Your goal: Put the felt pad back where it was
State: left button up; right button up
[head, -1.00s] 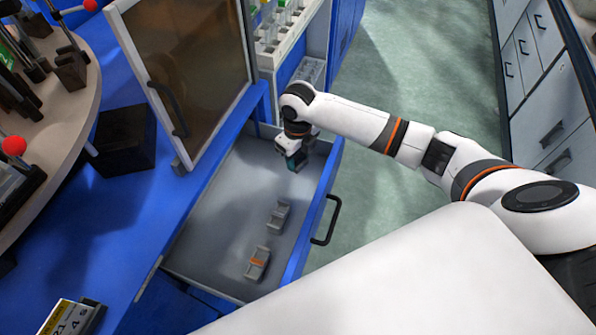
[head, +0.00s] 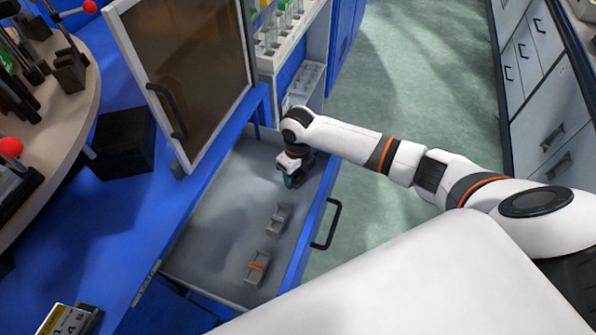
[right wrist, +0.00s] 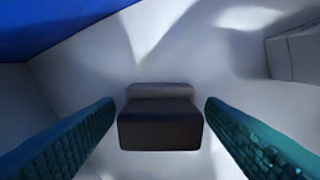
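My right gripper (head: 292,182) is inside the open drawer (head: 207,228), near its far end. In the right wrist view its two teal fingers (right wrist: 160,135) are spread apart. A dark grey block with a lighter raised part behind it (right wrist: 160,125) lies between them, with a gap on each side. In the head view the gripper hides this block. Two small grey holders stand nearer in the drawer: one plain grey (head: 278,219), one with an orange piece (head: 257,267). I cannot tell for sure which thing is the felt pad. My left gripper is out of view.
The drawer's front wall with its black handle (head: 327,224) is at the right. A framed brown door (head: 190,65) stands up beside the drawer. A rack with vials (head: 285,30) is behind. A black box (head: 125,142) sits on the blue counter. The drawer's left floor is clear.

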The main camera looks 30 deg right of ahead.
jog(key=shift+r, duration=0.6)
notch_tip(320, 180, up, 11)
jog(key=p, duration=0.1)
jog(key=shift+r, duration=0.1)
